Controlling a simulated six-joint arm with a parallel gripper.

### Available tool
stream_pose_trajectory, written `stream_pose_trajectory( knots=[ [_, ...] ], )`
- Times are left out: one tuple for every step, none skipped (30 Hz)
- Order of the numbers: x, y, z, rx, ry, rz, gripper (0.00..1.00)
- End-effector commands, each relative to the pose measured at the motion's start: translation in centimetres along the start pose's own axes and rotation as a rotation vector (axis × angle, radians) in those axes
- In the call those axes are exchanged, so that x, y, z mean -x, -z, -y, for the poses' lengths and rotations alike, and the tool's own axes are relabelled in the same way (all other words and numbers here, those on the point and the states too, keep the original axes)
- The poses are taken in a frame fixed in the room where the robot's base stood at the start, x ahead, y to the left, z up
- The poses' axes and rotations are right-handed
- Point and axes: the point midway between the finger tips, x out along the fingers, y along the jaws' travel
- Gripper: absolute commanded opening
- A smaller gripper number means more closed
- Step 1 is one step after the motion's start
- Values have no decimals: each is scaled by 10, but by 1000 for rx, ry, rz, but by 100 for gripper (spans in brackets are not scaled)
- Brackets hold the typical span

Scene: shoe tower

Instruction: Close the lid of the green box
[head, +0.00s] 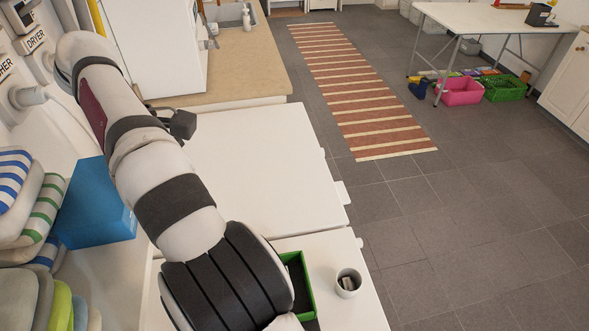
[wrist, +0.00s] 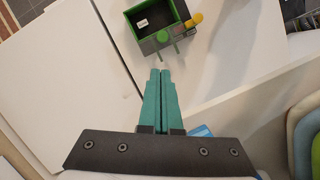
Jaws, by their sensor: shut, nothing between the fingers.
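The green box (wrist: 131,27) stands at the top of the wrist view. It is open at the top, with a dark inside and a small white label in it. A grey edge with small green prongs and a yellow-orange piece (wrist: 195,19) is at its near right side. I cannot clearly make out the lid. In the head view the green box (head: 308,287) is partly hidden behind my arm. My gripper (wrist: 160,71) has its teal fingers together and empty, just short of the box's near side, apart from it in the picture. The head view hides my gripper.
A white cup (head: 348,283) holding dark items stands right of the box on the white counter. The white surface (head: 255,165) beyond is clear. A blue box (head: 97,203) and folded towels (head: 40,215) are at the left. A round white rim (wrist: 303,46) shows at the wrist view's right.

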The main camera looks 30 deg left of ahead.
Motion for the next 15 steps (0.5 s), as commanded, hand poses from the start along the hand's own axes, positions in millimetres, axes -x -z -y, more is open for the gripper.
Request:
stream_pose_trajectory(
  knots=[
    [0, 11, 7, 34, -8, 0, 0],
    [0, 14, 9, 47, -12, 1, 0],
    [-2, 16, 11, 57, -13, 3, 0],
    [-4, 16, 11, 61, -14, 5, 0],
    [-8, 15, 10, 62, -14, 7, 0],
    [-13, 14, 10, 62, -13, 9, 0],
    [-19, 14, 10, 62, -13, 9, 0],
    [-25, 14, 10, 61, -13, 6, 0],
    [-34, 14, 10, 59, -11, 4, 0],
    [-41, 14, 10, 59, -12, 6, 0],
    [-47, 14, 9, 58, -12, 5, 0],
    [-56, 14, 10, 57, -11, 3, 0],
    [-63, 14, 10, 56, -11, 3, 0],
    [-70, 14, 9, 56, -11, 4, 0],
    [-79, 14, 9, 55, -11, 3, 0]
  ],
)
